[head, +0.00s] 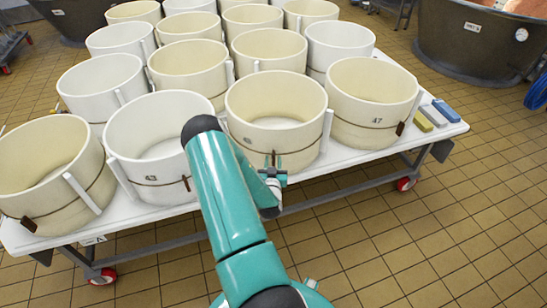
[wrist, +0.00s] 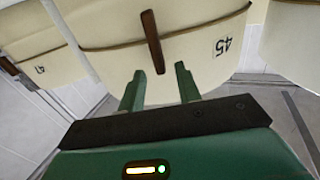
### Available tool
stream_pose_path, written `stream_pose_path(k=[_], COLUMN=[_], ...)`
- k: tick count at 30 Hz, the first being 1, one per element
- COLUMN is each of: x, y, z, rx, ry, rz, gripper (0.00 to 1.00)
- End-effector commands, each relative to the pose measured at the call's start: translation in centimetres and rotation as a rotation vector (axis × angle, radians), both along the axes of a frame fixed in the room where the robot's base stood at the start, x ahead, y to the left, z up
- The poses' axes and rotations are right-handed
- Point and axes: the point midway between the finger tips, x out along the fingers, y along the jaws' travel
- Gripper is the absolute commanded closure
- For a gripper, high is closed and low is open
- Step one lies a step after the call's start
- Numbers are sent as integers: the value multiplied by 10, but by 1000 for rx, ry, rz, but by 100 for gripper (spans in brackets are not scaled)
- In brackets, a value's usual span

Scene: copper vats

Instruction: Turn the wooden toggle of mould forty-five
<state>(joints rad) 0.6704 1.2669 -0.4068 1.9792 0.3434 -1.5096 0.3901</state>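Mould forty-five (head: 245,108) is a cream round tub in the front row of the white table. In the wrist view its wall (wrist: 200,50) fills the upper middle, marked 45. Its dark brown wooden toggle (wrist: 152,38) lies across the brown cord, nearly upright in that picture and slightly tilted. My gripper (wrist: 160,70) is open, with two green fingers pointing at the toggle. The toggle's near end appears between the fingertips; I cannot tell whether they touch it. In the head view my gripper (head: 274,172) is small in front of the mould, partly behind my arm.
Mould 47 (head: 373,92) stands to the right and mould 43 (head: 150,145) to the left, both close by. More tubs stand behind on the white table (head: 345,165). A yellow and a blue block (head: 446,110) lie at its right end. Tiled floor in front is clear.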

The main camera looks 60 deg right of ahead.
Motion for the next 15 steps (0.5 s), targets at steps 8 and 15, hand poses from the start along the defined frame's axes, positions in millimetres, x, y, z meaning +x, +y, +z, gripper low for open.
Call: stream_pose_path(k=[8, 15], x=[11, 12], y=[-27, -28], z=[0, 0], rx=[0, 1], ry=[0, 0], rz=[0, 0], gripper=[66, 66])
